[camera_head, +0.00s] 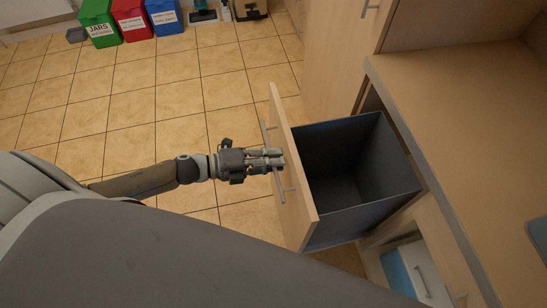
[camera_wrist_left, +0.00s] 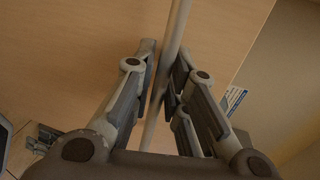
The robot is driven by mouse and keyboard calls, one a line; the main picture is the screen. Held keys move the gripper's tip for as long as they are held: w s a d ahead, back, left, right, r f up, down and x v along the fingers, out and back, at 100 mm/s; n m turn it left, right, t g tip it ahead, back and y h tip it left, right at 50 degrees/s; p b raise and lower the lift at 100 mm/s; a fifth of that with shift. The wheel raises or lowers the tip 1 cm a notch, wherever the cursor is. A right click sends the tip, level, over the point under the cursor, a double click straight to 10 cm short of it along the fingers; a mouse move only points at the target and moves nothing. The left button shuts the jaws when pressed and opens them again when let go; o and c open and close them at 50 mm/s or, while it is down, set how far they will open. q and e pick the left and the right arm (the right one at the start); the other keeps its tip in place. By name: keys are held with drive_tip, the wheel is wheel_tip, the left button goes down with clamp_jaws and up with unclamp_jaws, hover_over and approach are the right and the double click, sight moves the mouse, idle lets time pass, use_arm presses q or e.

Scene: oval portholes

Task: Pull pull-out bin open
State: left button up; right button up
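The pull-out bin stands out from the cabinet with its wooden front panel (camera_head: 300,212) toward the left. Behind the panel is an empty-looking dark grey bin (camera_head: 345,172), whose inside shows from above. A metal bar handle (camera_head: 265,133) runs along the outer face of the panel. My left gripper (camera_head: 272,160) is at the middle of this handle. In the left wrist view, the fingers (camera_wrist_left: 164,75) lie close on both sides of the handle bar (camera_wrist_left: 176,25) and appear shut on it. My right gripper is not in view.
A wooden countertop (camera_head: 455,110) is at the right, with a cabinet door (camera_head: 335,50) beyond the bin. A white and blue item (camera_head: 412,270) shows below the counter. Green (camera_head: 100,25), red (camera_head: 132,20) and blue (camera_head: 165,18) recycling bins stand far back. The tiled floor at the left is clear.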

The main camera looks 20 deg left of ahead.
use_arm(q)
drive_tip(key=shift+o, duration=1.1)
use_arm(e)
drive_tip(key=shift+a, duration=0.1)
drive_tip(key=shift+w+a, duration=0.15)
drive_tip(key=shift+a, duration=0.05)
use_arm(q)
drive_tip(key=v, duration=1.2)
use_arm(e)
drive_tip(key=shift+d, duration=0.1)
